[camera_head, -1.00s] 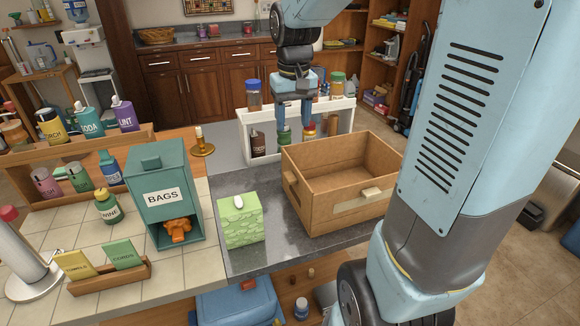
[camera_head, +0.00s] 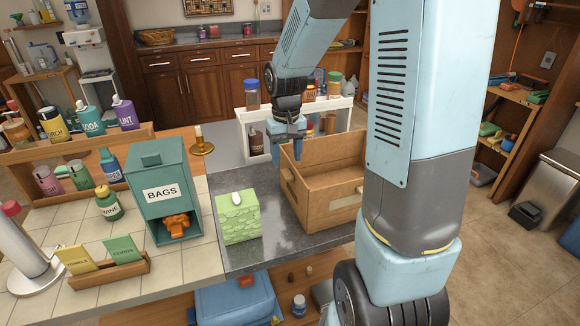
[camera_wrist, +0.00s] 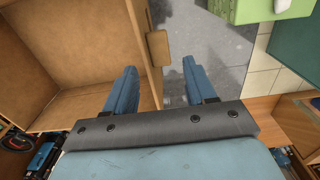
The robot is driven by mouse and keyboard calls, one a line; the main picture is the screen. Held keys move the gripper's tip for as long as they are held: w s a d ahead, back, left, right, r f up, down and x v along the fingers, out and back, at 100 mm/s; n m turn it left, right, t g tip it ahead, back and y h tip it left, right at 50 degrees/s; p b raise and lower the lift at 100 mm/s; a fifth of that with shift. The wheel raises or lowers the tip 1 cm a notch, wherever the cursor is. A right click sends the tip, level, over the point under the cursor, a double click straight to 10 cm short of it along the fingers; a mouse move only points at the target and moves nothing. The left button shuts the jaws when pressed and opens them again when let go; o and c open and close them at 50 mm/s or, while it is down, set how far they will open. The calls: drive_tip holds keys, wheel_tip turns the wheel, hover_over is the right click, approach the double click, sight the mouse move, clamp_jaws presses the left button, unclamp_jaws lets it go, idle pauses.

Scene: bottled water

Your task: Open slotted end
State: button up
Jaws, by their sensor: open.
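A brown wooden box (camera_head: 328,208), open at the top, stands on the dark counter; my arm hides its right part in the head view. My gripper (camera_head: 286,150) is at the box's left end, pointing down, open and empty. In the wrist view, the box (camera_wrist: 65,50) fills the left side, and a small wooden knob (camera_wrist: 158,47) sticks out from its end wall. The knob lies between the lines of my two fingers (camera_wrist: 158,88), farther ahead. The left finger overlaps the box wall; the right finger is over the counter. I cannot tell whether either touches. No slot is clearly visible.
A green tissue box (camera_head: 238,220) stands on the counter left of the wooden box, with a teal BAGS dispenser (camera_head: 160,165) beyond it. A white rack (camera_head: 255,125) with bottles stands behind. Bare counter (camera_head: 275,235) lies between tissue box and wooden box.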

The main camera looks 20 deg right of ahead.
sight(287, 172)
drive_tip(key=shift+f, duration=2.25)
drive_tip(key=shift+c, duration=0.4)
